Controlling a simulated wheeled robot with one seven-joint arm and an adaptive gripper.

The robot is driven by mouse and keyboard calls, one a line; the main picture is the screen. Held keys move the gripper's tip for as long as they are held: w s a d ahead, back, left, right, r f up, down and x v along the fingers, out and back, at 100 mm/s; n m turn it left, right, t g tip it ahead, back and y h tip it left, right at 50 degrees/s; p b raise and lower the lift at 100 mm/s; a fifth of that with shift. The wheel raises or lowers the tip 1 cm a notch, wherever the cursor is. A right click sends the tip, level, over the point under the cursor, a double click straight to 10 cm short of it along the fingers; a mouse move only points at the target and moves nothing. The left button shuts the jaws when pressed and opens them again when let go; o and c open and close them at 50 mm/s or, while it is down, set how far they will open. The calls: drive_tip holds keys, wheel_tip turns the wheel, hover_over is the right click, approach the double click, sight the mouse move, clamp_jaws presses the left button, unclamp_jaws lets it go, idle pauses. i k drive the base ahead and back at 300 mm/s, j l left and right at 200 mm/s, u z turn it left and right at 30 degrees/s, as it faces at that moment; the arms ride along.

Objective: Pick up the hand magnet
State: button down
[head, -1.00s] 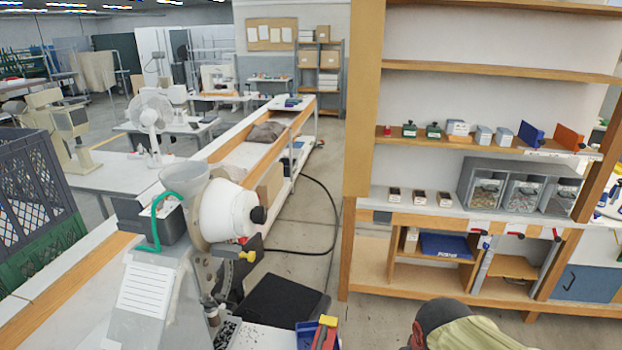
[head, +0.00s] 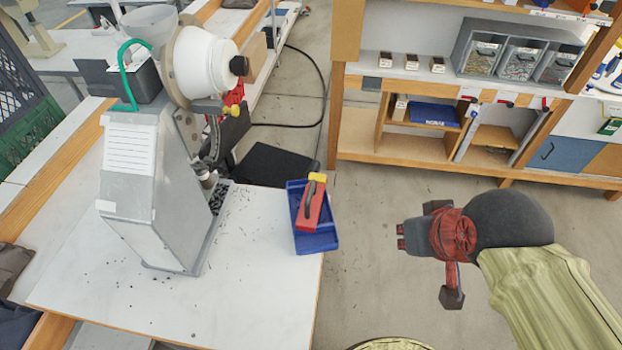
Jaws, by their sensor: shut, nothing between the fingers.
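The red hand magnet (head: 311,207), with a dark handle and a yellow end, lies in a small blue tray (head: 320,243) at the right edge of the white bench. My gripper (head: 402,237), red and black, is to the right of the tray, over the floor beyond the bench edge. Its short fingers point left toward the tray and are shut and empty. It is clear of both the magnet and the tray.
A wooden shelf unit (head: 350,150) with bins stands behind. Floor is free right of the bench.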

sight(309, 211)
drive_tip(key=k+j+z, duration=0.15)
drive_tip(key=k, duration=0.2)
drive_tip(key=k+j+z, duration=0.15)
drive_tip(key=k, duration=0.25)
drive_tip(key=k+j+z, duration=0.15)
drive_tip(key=j, duration=0.2)
drive_tip(key=k+j+z, duration=0.2)
drive_tip(key=j, duration=0.15)
drive_tip(key=j+z, duration=0.15)
drive_tip(key=j, duration=0.2)
drive_tip(key=i+j+z, duration=0.1)
drive_tip(key=j, duration=0.2)
drive_tip(key=i+j+z, duration=0.1)
drive_tip(key=j, duration=0.2)
drive_tip(key=i+j+z, duration=0.1)
drive_tip(key=j, duration=0.25)
